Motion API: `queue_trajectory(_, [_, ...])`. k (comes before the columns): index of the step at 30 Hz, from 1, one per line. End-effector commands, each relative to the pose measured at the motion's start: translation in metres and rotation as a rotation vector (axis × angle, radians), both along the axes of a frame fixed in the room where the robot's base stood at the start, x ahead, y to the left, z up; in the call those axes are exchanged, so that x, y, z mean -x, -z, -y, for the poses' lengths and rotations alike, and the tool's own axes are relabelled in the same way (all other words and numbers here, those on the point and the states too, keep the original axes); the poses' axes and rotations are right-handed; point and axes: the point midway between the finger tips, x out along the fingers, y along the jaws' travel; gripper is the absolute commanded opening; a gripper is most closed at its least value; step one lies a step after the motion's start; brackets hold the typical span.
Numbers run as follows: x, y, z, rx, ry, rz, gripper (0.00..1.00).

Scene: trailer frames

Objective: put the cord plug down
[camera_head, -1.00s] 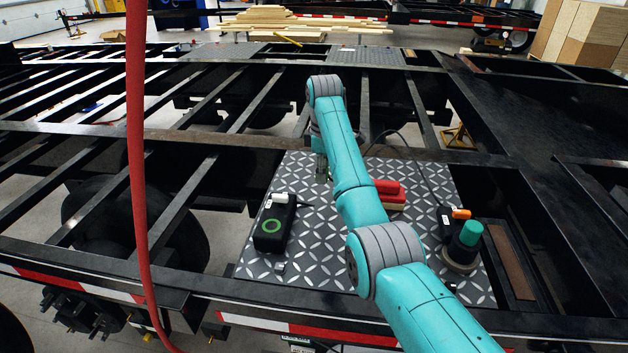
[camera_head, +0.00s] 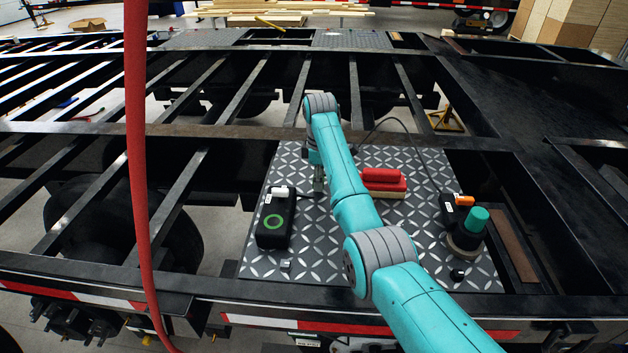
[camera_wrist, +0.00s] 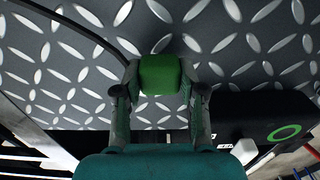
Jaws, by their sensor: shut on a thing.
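My gripper (camera_head: 318,186) hangs low over the patterned metal plate (camera_head: 330,245), right of the black box. In the wrist view my gripper (camera_wrist: 160,88) is shut on a green piece (camera_wrist: 160,74), which appears to be the cord plug. A black cord (camera_wrist: 75,22) runs to it from the upper left. In the head view the cord (camera_head: 405,126) loops from the sander to behind my arm, and the plug itself is not clear. I cannot tell whether the plug touches the plate.
A black box with a green ring (camera_head: 274,224) stands left of my gripper. A red-topped block (camera_head: 382,180) lies right of my arm, and a sander with a teal top (camera_head: 470,232) farther right. A red hose (camera_head: 137,150) hangs at left. Open frame gaps surround the plate.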

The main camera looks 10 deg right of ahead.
Motion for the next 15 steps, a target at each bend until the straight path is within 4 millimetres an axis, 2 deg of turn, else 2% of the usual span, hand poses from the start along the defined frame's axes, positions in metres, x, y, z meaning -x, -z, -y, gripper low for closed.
queue_trajectory(15, [0.0008,0.011,0.003,0.0,0.0,0.0,0.0])
